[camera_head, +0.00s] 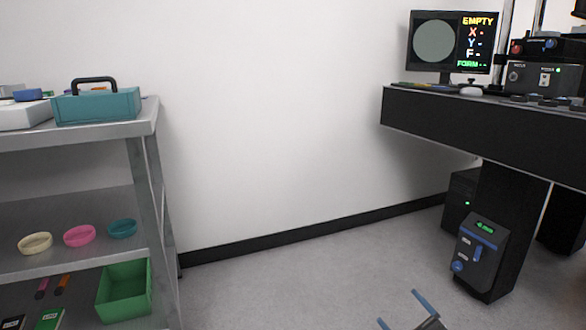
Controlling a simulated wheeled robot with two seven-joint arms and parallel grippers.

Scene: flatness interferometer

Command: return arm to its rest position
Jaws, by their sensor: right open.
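My right gripper (400,308) shows at the bottom edge of the head view, right of centre. Its two blue-tipped fingers stand apart with nothing between them, over the grey floor. The rest of that arm is below the frame. My left gripper and left arm are not in view.
A metal shelf cart (145,120) at left bears a teal box (97,106), coloured rings and a green bin (124,292). A black bench (480,130) with a monitor (451,43) reading EMPTY stands at right. Open floor (320,270) lies between them.

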